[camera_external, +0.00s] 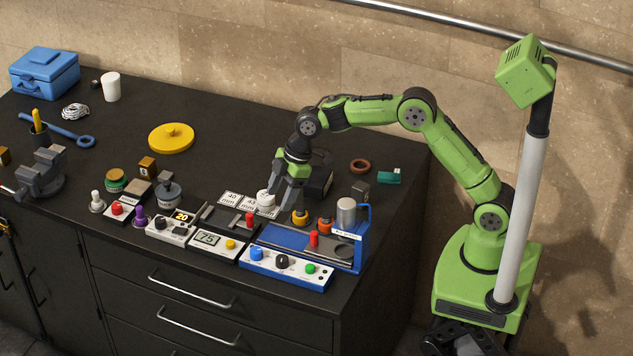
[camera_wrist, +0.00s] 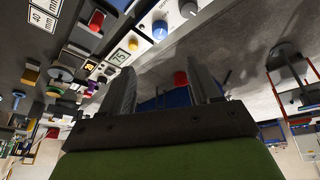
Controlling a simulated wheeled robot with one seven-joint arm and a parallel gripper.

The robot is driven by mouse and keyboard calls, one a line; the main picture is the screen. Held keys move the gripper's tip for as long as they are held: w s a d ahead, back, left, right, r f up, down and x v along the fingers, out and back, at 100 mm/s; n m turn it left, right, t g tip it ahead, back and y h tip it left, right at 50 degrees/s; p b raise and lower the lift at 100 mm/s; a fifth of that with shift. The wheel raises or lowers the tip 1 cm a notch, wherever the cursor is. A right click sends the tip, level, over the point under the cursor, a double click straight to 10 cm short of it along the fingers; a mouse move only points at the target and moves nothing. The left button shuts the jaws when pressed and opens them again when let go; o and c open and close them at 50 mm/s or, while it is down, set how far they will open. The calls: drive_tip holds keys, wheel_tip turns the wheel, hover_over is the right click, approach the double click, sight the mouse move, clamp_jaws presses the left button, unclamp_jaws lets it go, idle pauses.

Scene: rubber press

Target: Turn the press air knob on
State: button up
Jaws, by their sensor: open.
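The press is the blue machine (camera_external: 288,238) with a grey cylinder on top, at the right front of the bench. Its white front panel (camera_external: 270,269) carries a blue knob (camera_external: 256,253), a black knob (camera_external: 282,262) and a green knob (camera_external: 310,268). I cannot tell from labels which is the air knob. The wrist view shows the blue knob (camera_wrist: 160,31) and the black knob (camera_wrist: 187,10) beyond my fingers. My gripper (camera_external: 285,200) is open and empty, above the bench behind the press panel; its fingers (camera_wrist: 163,85) stand apart in the wrist view.
A red-topped lever (camera_external: 314,240) rises from the press. Left of it sit a box with a display (camera_external: 209,239) and another small control box (camera_external: 171,229).

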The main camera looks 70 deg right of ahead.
sight(257, 250)
drive_tip(key=x, duration=1.7)
drive_tip(key=shift+w+a, duration=0.2)
drive_tip(key=shift+w, duration=0.1)
drive_tip(key=c, duration=1)
drive_tip(key=shift+c, duration=0.2)
